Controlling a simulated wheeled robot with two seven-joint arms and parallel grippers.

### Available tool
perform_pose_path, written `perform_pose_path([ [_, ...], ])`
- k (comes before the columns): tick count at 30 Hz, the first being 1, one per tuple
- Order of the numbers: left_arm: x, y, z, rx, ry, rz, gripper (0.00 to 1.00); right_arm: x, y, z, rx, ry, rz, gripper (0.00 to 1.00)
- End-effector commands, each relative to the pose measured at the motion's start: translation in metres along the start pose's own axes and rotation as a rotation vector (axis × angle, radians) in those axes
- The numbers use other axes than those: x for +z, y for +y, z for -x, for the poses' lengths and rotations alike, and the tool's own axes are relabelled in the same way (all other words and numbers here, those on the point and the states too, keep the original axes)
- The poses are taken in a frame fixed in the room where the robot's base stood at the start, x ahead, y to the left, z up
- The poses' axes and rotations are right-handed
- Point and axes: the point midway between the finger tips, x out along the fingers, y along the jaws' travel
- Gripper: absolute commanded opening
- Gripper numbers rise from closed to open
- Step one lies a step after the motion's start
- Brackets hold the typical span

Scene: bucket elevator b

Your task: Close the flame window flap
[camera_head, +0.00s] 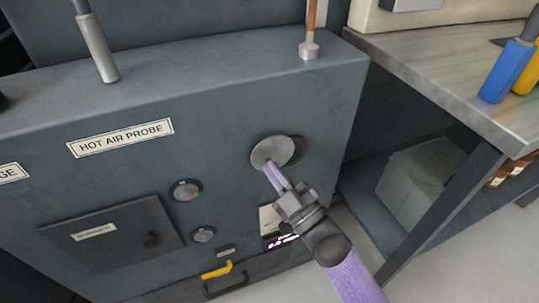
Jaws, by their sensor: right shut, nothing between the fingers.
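The flame window flap (271,150) is a round, light grey metal disc on the front of the grey machine. A darker round shape (298,150), apparently the window, shows as a crescent at the flap's right edge, so the flap covers it only in part. My right gripper (272,171) comes in from the lower right. Its purple fingers are shut and empty, with the tips at the flap's lower edge. Whether they touch the flap I cannot tell. My left gripper is not in view.
Left of the flap are two round knobs (185,189) and a dark labelled burner door (115,238). A yellow handle (217,270) sits below. A metal-topped table (450,75) with a blue object (507,72) stands at right, with a grey box (418,180) beneath it.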

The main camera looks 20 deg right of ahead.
Motion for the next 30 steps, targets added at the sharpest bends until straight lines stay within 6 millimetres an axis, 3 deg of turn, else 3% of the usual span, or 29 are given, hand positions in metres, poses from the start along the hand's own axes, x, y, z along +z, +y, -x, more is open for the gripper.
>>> perform_pose_path([
  [18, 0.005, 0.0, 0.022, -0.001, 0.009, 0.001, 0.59, 0.031, 0.009, 0.017, -0.267, 0.0, 0.481, 0.0],
  [30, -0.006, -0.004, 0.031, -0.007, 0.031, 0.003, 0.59, 0.042, 0.015, 0.023, -0.363, -0.001, 0.654, 0.0],
])
